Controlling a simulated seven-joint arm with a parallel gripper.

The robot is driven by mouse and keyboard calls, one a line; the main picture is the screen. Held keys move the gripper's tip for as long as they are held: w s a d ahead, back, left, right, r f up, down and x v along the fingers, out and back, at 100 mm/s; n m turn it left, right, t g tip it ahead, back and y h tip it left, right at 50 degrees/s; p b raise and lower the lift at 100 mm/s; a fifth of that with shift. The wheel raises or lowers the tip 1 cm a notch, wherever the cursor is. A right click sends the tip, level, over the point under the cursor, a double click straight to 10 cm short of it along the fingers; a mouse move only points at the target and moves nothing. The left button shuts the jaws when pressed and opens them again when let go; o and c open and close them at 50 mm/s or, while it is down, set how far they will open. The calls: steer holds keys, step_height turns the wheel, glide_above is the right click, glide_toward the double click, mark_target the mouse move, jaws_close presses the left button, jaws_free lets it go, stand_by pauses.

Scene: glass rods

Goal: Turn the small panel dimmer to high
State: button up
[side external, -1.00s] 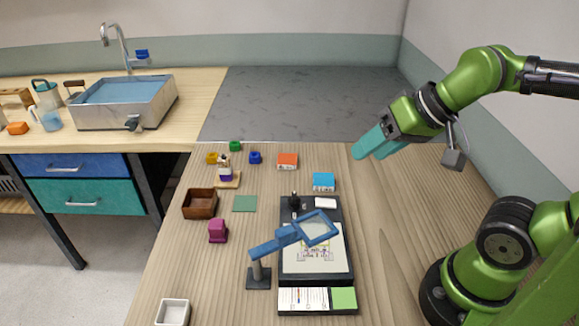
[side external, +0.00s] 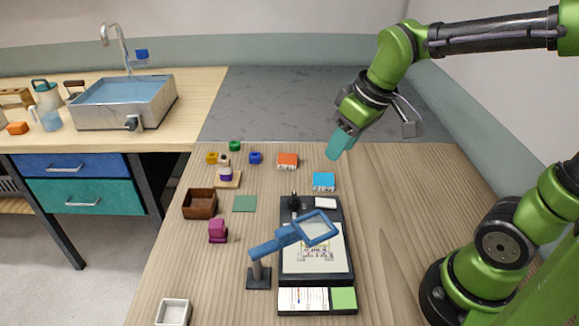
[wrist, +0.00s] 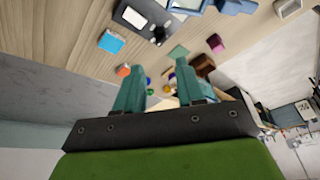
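A flat black panel (side external: 345,272) with a lit white face lies on the wooden table in the side view. At its far end are a small black knob (side external: 294,203), which looks like the dimmer, and a white patch (side external: 326,202). The knob's setting is too small to read. In the wrist view the panel's far end (wrist: 128,25) and the knob (wrist: 158,33) show at the top edge. My gripper (side external: 340,146) is above the table, beyond the panel's far end and well clear of the knob. Its teal fingers (wrist: 160,88) are apart with nothing held between them.
A blue magnifier (side external: 285,237) on a stand overhangs the panel's left side. A blue box (side external: 323,181) and an orange box (side external: 287,160) sit beyond the panel. A brown tray (side external: 200,204) and magenta block (side external: 218,232) lie left. Table right of the panel is clear.

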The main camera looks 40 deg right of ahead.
steer(key=w+a+f+n+g, duration=0.1)
steer(key=w+f+n+g, duration=0.1)
steer(key=w+n, duration=0.55)
steer(key=r+n+g+h, duration=0.1)
steer(key=r+n+g, duration=0.1)
steer(key=n, duration=1.6)
glide_above(294, 195)
steer(key=shift+n, duration=0.25)
step_height(294, 195, down, 17)
steer(key=shift+f, duration=0.15)
steer(key=shift+c, duration=0.4)
jaws_close()
